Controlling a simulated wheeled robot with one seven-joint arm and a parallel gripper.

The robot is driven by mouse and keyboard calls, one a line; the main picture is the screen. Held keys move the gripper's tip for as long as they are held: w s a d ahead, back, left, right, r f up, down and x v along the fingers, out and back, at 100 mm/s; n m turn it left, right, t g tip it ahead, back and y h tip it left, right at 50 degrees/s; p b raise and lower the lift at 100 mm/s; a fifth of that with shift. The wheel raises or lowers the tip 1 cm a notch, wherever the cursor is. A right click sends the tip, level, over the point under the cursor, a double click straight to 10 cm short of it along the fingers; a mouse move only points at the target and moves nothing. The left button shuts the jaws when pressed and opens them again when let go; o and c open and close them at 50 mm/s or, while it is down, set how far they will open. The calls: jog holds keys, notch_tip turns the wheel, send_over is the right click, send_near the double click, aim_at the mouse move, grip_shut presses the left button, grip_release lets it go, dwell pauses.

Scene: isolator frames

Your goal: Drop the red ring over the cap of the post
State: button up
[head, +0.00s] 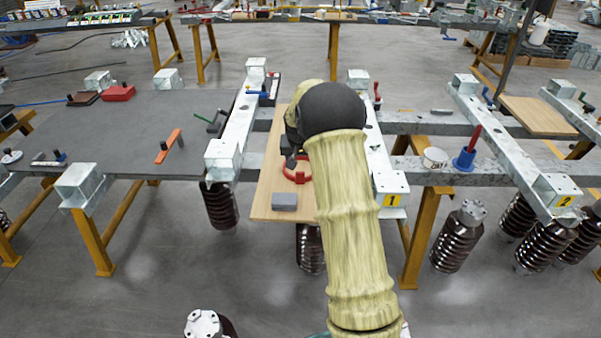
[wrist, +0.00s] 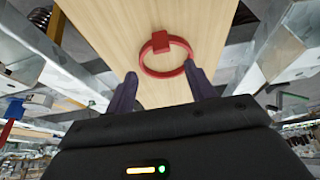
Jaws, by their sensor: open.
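The red ring (wrist: 161,41) lies on a light wooden board (wrist: 100,20), with a square red block on its rim. In the head view the ring (head: 296,179) is partly hidden behind my arm. My gripper (wrist: 161,88) is open, its two dark fingers on either side of the ring's near edge, nothing between them. I cannot tell how high above the board the fingertips are. Brown ribbed posts with metal caps stand below the beams; one post (head: 458,245) with a grey bolted cap (head: 472,211) is at the right. Which post is meant is unclear.
A grey block (head: 285,201) lies on the board near the ring. Galvanized beams (head: 237,125) flank the board. A blue stand with a red handle (head: 466,155) and a white cup (head: 434,158) sit on the right rail. The floor in front is mostly clear.

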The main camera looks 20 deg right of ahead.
aim_at(300, 172)
jog(key=x, duration=0.6)
jog(key=shift+r, duration=0.1)
jog(key=x, duration=0.5)
jog(key=shift+w+p, duration=0.3)
jog(key=c, duration=1.1)
